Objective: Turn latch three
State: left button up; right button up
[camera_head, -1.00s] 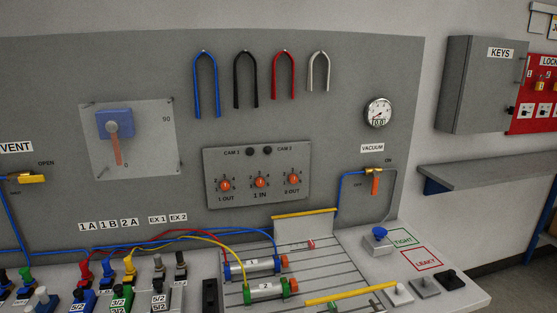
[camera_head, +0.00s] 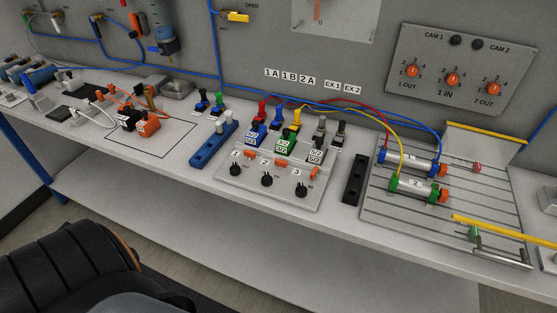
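A grey latch panel (camera_head: 248,195) lies on the bench top in the middle of the view. It carries three black knobs labelled 1, 2 and 3. The knob labelled 3 (camera_head: 301,190) is the rightmost, with its number label (camera_head: 297,173) just behind it. The knob labelled 2 (camera_head: 267,179) and the knob labelled 1 (camera_head: 235,169) are to its left. An orange piece (camera_head: 314,172) sits behind and right of knob 3. The knob's exact angle is too small to tell. Neither gripper is in view.
Valves with coloured plugs (camera_head: 289,133) stand directly behind the panel. A black block (camera_head: 352,180) and a slotted plate (camera_head: 385,215) with two cylinders lie to the right. A blue block (camera_head: 213,144) is to the left. The bench front strip is clear.

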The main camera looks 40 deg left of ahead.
aim_at(312, 176)
jog(key=u, duration=1.1)
jog(key=i+j+z, duration=0.15)
jog(key=j, duration=0.15)
